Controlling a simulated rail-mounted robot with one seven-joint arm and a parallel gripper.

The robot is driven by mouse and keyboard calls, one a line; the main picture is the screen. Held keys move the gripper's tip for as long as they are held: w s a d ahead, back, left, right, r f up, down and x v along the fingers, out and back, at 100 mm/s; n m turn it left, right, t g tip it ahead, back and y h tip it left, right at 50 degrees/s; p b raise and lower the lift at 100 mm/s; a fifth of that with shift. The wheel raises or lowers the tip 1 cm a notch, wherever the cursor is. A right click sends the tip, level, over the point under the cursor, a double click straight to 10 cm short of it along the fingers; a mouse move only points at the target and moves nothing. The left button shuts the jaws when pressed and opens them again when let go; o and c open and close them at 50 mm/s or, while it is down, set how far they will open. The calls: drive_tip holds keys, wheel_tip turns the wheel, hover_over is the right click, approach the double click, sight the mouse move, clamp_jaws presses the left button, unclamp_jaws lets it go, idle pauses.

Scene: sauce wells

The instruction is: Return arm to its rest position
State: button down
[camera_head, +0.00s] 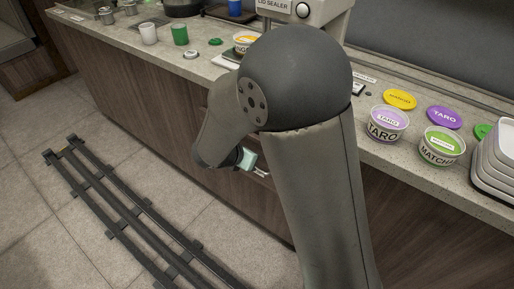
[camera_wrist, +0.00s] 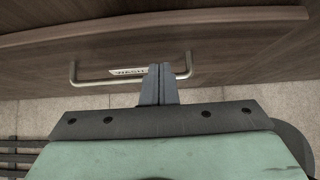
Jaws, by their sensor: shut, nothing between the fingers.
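My gripper (camera_wrist: 160,70) shows in the wrist view with its two fingers together and nothing between them. In that view its tips overlap the lower part of a brown wooden drawer front with a metal bar handle (camera_wrist: 76,76). I cannot tell whether the fingers touch the handle. In the head view my arm is folded beside the counter front, and its bulky joint covers the middle of the picture. The fingers are hidden there.
A speckled counter (camera_head: 450,187) carries a taro tub (camera_head: 387,124), a matcha tub (camera_head: 441,147), lids (camera_head: 399,99), stacked white trays (camera_head: 497,160), a white cup (camera_head: 148,34) and a green cup (camera_head: 180,35). A lid sealer (camera_head: 283,8) stands behind. Floor rails (camera_head: 125,215) run along the clear floor at left.

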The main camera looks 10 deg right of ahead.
drive_tip(key=p+v, duration=0.2)
drive_tip(key=v, duration=0.8)
drive_tip(key=s+d+r+m+g+p, duration=0.4)
drive_tip(key=s+d+r+m+p, duration=0.3)
drive_tip(key=d+r+m, duration=0.3)
drive_tip(key=s+d+r+m+g+y+p, duration=0.1)
drive_tip(key=s+r+m+y+p, duration=0.2)
drive_tip(key=s+m, duration=0.2)
drive_tip(key=s+d+r+m+g+y+p, duration=0.1)
drive_tip(key=s+m, duration=0.5)
drive_tip(key=m, duration=0.6)
wheel_tip(320, 180, up, 4)
drive_tip(key=d+y+p, duration=0.1)
drive_tip(key=y+p, duration=0.1)
drive_tip(key=p, duration=0.1)
drive_tip(key=shift+s+d+f, duration=0.15)
drive_tip(key=shift+s+d, duration=0.15)
drive_tip(key=shift+d, duration=0.05)
drive_tip(key=shift+c, duration=2.4)
unclamp_jaws()
